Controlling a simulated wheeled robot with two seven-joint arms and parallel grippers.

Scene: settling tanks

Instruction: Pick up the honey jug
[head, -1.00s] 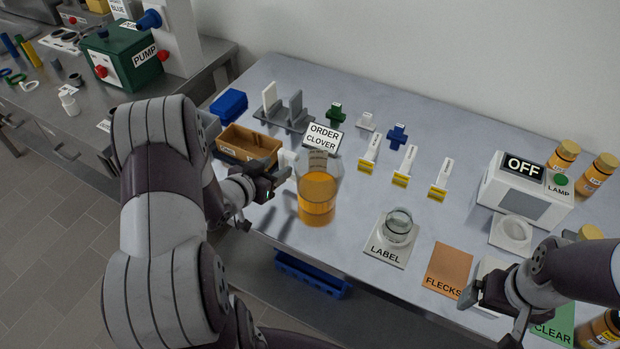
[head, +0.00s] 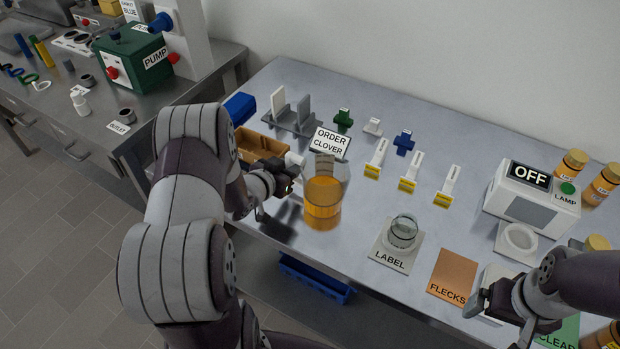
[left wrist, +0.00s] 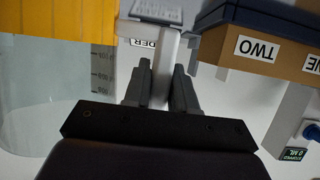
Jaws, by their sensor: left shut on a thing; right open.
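The honey jug (head: 323,203) is a clear vessel with amber honey in its lower part. It is upright near the front edge of the table, in front of the ORDER CLOVER sign; I cannot tell whether its base touches the table. In the left wrist view its glass (left wrist: 60,95) with marks and yellow honey fills the left side. My left gripper (head: 284,186) is at the jug's left side. Its fingers (left wrist: 160,88) are shut on the white handle (left wrist: 161,62). My right gripper (head: 498,322) is open and empty at the lower right, by the FLECKS card.
A brown box (head: 258,148) stands behind my left gripper. The LABEL plate (head: 391,258) with a glass jar is right of the jug, then the orange FLECKS card (head: 452,277). Yellow-tipped tools (head: 409,172) lie behind. A lamp box (head: 530,197) stands at the right.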

